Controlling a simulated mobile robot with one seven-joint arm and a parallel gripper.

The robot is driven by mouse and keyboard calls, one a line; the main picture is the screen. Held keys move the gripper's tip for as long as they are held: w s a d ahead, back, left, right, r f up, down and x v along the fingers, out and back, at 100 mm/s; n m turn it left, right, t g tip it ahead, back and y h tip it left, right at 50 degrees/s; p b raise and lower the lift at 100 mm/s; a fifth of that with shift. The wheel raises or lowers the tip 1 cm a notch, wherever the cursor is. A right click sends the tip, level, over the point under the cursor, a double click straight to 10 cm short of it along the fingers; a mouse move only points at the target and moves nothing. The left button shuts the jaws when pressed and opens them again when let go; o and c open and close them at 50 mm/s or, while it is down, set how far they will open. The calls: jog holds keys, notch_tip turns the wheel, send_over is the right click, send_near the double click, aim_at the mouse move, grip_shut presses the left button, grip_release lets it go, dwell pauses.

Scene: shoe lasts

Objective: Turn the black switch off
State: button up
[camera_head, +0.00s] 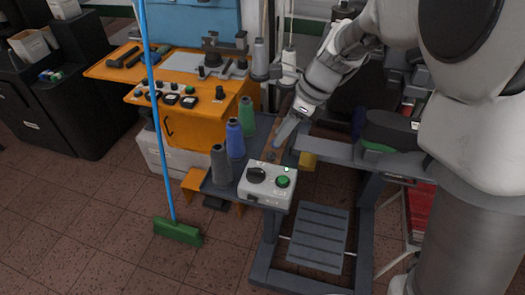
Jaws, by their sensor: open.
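A round black switch (257,175) sits on the left of the top face of a white control box (267,194). A green button (282,181) sits to its right on the same box. The way the switch is turned is too small to tell. My gripper (278,146) points down just behind the box, above the table edge. It is open, apart from the switch, and nothing shows between its fingers.
Grey, blue and green thread cones (235,139) stand left of the box. An orange machine (190,125) with a button panel is behind them. A blue-handled broom (158,120) stands at the left.

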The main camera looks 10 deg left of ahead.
aim_at(256, 170)
jog(key=b+x, duration=0.2)
jog(key=x, duration=1.5)
jog(key=shift+s+d, duration=0.1)
jog(key=shift+s, duration=0.05)
grip_shut()
